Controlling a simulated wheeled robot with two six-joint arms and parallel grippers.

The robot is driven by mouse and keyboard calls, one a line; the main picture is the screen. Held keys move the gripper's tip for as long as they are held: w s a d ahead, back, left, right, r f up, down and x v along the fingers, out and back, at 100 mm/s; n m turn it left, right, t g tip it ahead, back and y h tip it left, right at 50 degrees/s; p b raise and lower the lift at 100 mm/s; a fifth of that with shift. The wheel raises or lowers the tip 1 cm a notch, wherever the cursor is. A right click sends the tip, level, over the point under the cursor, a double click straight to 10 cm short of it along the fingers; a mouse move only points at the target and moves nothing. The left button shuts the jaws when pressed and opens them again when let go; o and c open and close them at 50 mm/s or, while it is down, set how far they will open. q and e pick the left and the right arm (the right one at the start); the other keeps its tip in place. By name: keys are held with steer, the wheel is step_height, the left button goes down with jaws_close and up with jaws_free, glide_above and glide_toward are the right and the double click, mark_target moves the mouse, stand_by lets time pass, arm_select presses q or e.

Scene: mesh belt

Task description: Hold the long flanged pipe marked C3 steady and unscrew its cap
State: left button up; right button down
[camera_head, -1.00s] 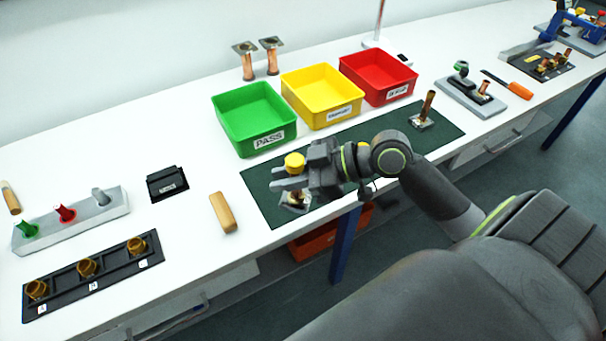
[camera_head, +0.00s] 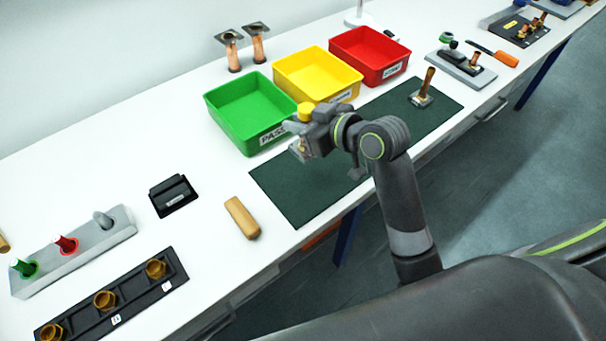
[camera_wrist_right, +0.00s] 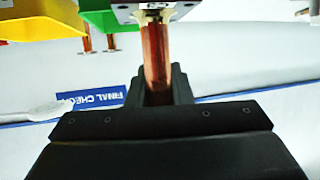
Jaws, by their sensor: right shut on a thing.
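My right gripper (camera_head: 294,127) is shut on a copper flanged pipe, above the left end of the dark green mat (camera_head: 310,190). The pipe's yellow cap (camera_head: 305,111) shows above the jaws, and its pale square flange (camera_head: 298,151) shows below them. In the right wrist view the copper pipe (camera_wrist_right: 157,55) stands between the jaws, with the flange (camera_wrist_right: 150,10) at the top edge. A mark on the flange is cut off, so I cannot read it fully. The pipe seems lifted off the mat. My left gripper is not in view.
Green (camera_head: 221,121), yellow (camera_head: 290,86) and red (camera_head: 345,58) trays stand behind the mat. Another flanged pipe (camera_head: 427,83) stands at the mat's far end. Two more pipes (camera_head: 234,57) stand behind the trays. A wooden block (camera_head: 241,217) lies left of the mat.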

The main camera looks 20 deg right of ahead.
mark_target(296, 141)
steer(key=shift+w+a, duration=0.2)
steer(key=shift+a, duration=0.05)
step_height(296, 141, down, 6)
steer(key=shift+w+r, duration=0.1)
steer(key=shift+f+p, duration=0.35)
steer(key=shift+f, duration=1.65)
steer(key=shift+f, duration=0.1)
steer(key=c, duration=1.7)
jaws_free()
steer(key=shift+f, duration=0.15)
steer(key=o, duration=0.4)
